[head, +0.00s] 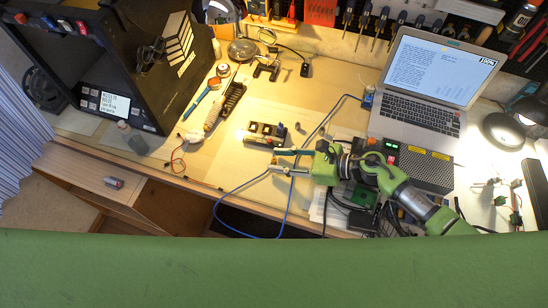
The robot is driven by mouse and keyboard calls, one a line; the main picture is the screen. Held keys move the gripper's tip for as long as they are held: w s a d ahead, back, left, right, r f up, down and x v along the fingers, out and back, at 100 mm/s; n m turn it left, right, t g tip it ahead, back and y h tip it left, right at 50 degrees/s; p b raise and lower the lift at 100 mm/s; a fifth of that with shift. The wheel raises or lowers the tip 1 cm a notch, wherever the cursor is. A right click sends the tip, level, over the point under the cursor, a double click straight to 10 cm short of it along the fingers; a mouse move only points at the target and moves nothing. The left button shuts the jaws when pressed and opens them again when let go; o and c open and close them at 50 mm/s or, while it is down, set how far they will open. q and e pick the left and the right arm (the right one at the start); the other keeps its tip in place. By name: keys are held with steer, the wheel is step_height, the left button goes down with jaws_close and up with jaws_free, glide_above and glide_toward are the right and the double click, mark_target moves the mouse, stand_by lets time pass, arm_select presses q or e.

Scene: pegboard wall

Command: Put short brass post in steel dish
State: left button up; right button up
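My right gripper (274,160) reaches in from the right, low over the front part of the bench. Its two fingers are apart, pointing left. A round, shallow, grey metallic dish (242,50), which looks like the steel dish, sits at the back of the bench, up and left of the gripper. My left gripper is not in view.
A black block device (265,133) stands just behind the gripper. A blue cable (252,181) loops beside it over the front edge. An open laptop (430,85) and a dark box (423,166) are to the right; a black printer-like enclosure (150,60) is left.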

steer(key=shift+w+a+f, duration=0.1)
steer(key=shift+a+f, duration=0.05)
steer(key=shift+a, duration=0.2)
steer(key=shift+c, duration=0.5)
jaws_close()
steer(key=shift+r, duration=0.7)
steer(key=s+d+r, duration=0.3)
steer(key=s+r, duration=0.8)
steer(key=s, duration=0.2)
steer(key=shift+s+d+r, duration=0.2)
steer(key=shift+s+r, duration=0.15)
